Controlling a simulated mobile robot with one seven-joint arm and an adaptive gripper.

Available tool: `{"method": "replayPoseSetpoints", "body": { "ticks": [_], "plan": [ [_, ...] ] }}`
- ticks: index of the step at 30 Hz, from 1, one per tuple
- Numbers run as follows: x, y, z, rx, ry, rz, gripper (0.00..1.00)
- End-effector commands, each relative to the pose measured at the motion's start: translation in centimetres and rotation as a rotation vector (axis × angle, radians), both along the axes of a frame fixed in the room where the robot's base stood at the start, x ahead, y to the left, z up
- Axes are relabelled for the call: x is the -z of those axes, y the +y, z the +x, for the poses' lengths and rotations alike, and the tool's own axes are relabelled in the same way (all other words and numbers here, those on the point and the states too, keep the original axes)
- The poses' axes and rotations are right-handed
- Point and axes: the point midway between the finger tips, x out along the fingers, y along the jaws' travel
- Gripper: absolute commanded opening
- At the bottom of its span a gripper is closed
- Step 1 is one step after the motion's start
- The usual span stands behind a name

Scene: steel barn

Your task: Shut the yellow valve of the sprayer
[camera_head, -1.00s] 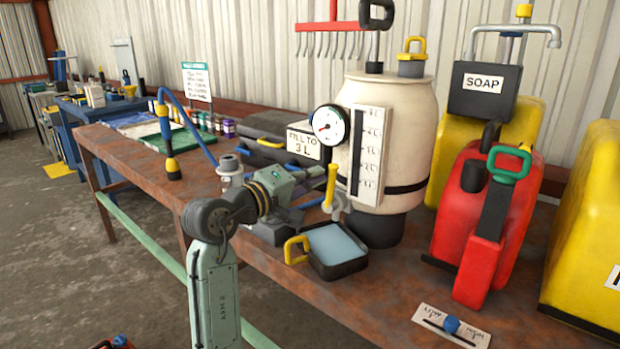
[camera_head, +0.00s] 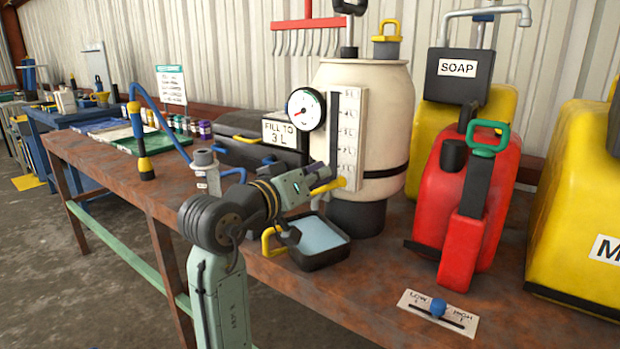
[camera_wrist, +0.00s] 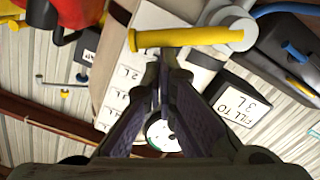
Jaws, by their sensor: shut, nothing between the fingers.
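The sprayer (camera_head: 385,105) is a cream tank with a dark base, standing on the bench. Its yellow valve handle (camera_head: 329,186) lies nearly level at the front, low beside the scale strip. In the wrist view the yellow handle (camera_wrist: 185,38) runs straight across, just beyond the fingertips, with a grey valve body (camera_wrist: 228,20) at its right end. My gripper (camera_head: 316,179) is at the handle, its fingers shut and empty. In the wrist view the gripper (camera_wrist: 163,62) has its tips against or just short of the handle; I cannot tell which. My gripper hides the valve body in the head view.
A dark tray of blue liquid (camera_head: 322,238) with a yellow handle sits just below my gripper. A red can (camera_head: 465,195) and a yellow soap container (camera_head: 425,160) stand to the right. A LOW/HIGH slider plate (camera_head: 438,312) lies in front. A blue hose (camera_head: 170,130) arches at left.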

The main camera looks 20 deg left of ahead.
Motion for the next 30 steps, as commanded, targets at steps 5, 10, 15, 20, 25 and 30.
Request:
{"method": "replayPoseSetpoints", "body": {
  "ticks": [5, 10, 15, 20, 25, 30],
  "plan": [
    [1.2, -1.0, -0.4, 0.001, -0.055, 0.151, 0.00],
    [2.0, -1.6, -0.6, 0.000, -0.102, 0.276, 0.00],
    [2.6, -2.0, -0.7, 0.001, -0.131, 0.360, 0.00],
    [2.9, -2.3, -0.8, 0.000, -0.130, 0.356, 0.00],
    [3.1, -2.4, -0.9, 0.000, -0.129, 0.356, 0.00],
    [3.2, -2.4, -0.9, -0.001, -0.130, 0.355, 0.00]
  ]
}}
